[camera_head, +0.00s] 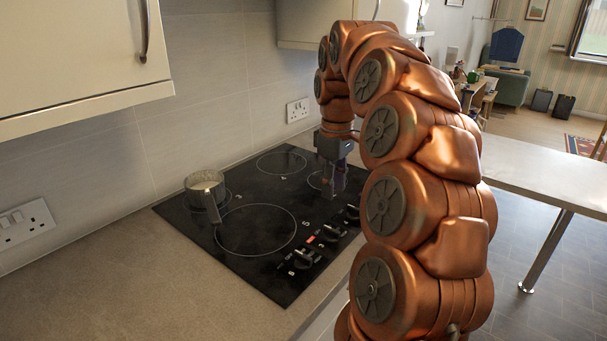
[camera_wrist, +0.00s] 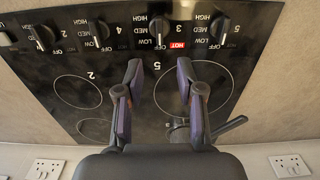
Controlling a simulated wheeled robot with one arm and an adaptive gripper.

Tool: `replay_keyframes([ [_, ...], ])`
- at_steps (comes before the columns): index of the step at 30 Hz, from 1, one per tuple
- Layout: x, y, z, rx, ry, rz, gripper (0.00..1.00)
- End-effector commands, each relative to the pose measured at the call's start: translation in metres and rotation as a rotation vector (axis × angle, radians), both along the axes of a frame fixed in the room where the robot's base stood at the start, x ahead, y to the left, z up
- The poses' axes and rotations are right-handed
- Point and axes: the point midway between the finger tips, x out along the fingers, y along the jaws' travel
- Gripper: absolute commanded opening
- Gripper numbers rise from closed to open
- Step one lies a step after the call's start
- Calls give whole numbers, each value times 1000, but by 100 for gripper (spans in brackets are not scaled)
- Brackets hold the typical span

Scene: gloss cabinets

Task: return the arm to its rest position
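My arm bends over from the right in the head view, and my gripper (camera_head: 333,190) points down above the right part of the black cooktop (camera_head: 185,212). In the wrist view my gripper (camera_wrist: 160,85) has its two purple-padded fingers apart, with nothing between them. The fingertips appear clear of the control knobs (camera_wrist: 161,28). My arm hides part of the cooktop's right side in the head view.
A small pot (camera_head: 204,181) stands at the cooktop's left, its handle toward the front. A red HOT light (camera_head: 311,239) shows by the knobs. A wall cabinet (camera_head: 70,55) hangs upper left. The counter (camera_head: 110,265) at front left is clear.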

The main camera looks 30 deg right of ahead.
Motion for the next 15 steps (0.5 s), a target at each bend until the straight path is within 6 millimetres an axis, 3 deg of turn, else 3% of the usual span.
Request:
replay_keyframes([
  [8,-1,5,1,0,0,2,38],
  [11,-6,20,4,2,2,9,38],
  [15,-19,54,6,5,8,16,38],
])
